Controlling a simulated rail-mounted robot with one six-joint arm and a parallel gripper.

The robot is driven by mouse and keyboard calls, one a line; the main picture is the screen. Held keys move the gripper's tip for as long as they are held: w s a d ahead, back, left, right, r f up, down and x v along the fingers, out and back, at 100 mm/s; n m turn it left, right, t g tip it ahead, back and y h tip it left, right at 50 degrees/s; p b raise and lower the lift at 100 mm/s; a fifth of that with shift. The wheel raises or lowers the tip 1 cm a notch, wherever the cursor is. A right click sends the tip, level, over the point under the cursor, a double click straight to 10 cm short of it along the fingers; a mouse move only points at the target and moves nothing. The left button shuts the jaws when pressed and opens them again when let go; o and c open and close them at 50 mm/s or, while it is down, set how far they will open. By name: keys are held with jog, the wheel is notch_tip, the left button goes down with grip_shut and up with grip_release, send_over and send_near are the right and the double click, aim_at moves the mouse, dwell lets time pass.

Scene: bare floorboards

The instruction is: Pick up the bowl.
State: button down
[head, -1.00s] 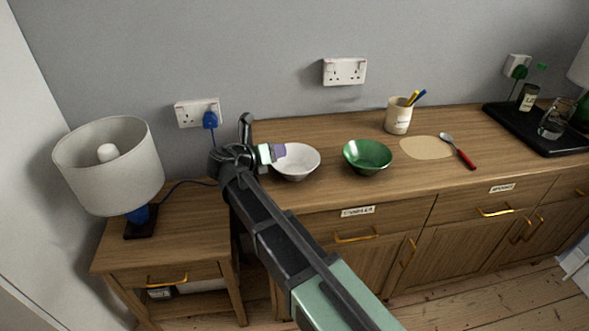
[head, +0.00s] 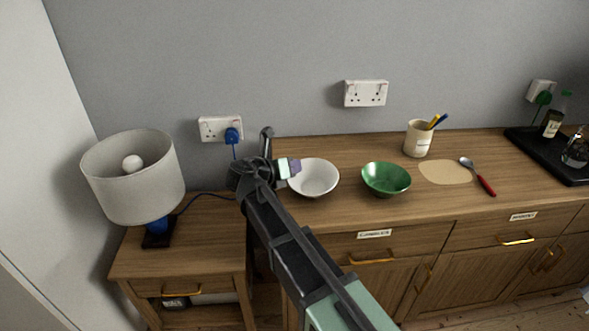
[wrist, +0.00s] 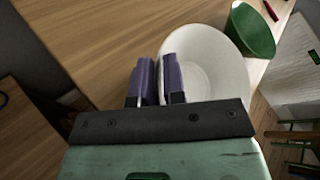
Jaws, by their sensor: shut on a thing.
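A white bowl (head: 318,178) is at the left end of the long wooden sideboard. My gripper (head: 291,168) is at the bowl's left rim. In the wrist view the two purple-tipped fingers of my gripper (wrist: 159,78) are close together at the edge of the white bowl (wrist: 214,75), shut on its rim. The bowl looks upright and empty; I cannot tell whether it is clear of the top. A green bowl (head: 386,180) stands just right of it, also in the wrist view (wrist: 252,32).
A lamp (head: 135,178) stands on the lower side table at left. A pencil cup (head: 418,139), a beige mat (head: 446,173), a red-handled spoon (head: 484,183) and a black tray (head: 553,160) are to the right. The wall with sockets is behind.

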notch_tip(320, 180, up, 19)
jog(key=p, duration=1.7)
jog(key=shift+f+p, duration=0.15)
jog(key=shift+p, duration=0.15)
